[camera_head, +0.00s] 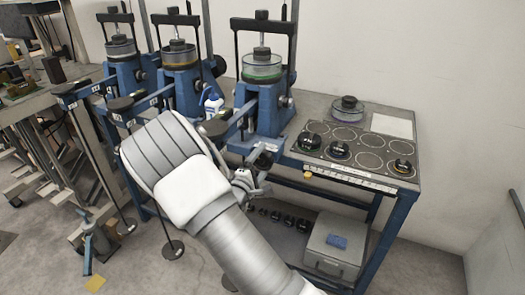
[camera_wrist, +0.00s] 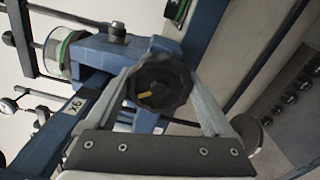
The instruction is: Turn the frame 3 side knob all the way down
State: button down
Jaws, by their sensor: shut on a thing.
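Frame 3 appears to be the rightmost blue lever frame (camera_head: 272,108), with a green-ringed glass dish (camera_head: 262,68) on it. Its dark, lobed side knob (camera_wrist: 161,84) fills the middle of the wrist view, with a yellow pointer mark toward the lower left of its face. My gripper (camera_wrist: 160,76) has one grey finger on each side of this knob and is shut on it. In the head view my gripper (camera_head: 250,181) is low in front of the frame, partly hidden by my arm. The knob's shaft is hidden behind the knob.
Two similar frames (camera_head: 182,82) stand to the left. A bench panel (camera_head: 360,150) with ringed spots and dark weights lies to the right. Below are a row of small weights (camera_head: 288,220) and a grey box (camera_head: 335,243). Another dark knob (camera_wrist: 176,10) is at the top of the wrist view.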

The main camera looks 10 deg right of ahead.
jog(key=shift+w+a+r+n+p, duration=0.15)
jog(key=shift+r+n+p, duration=0.25)
jog(key=shift+n+p, duration=0.5)
grip_release()
jog(key=shift+w+f+b, duration=0.15)
jog(key=shift+f+b, duration=0.2)
jog(key=shift+f, duration=0.05)
jog(key=shift+p+v, duration=1)
jog(key=shift+v, duration=2.05)
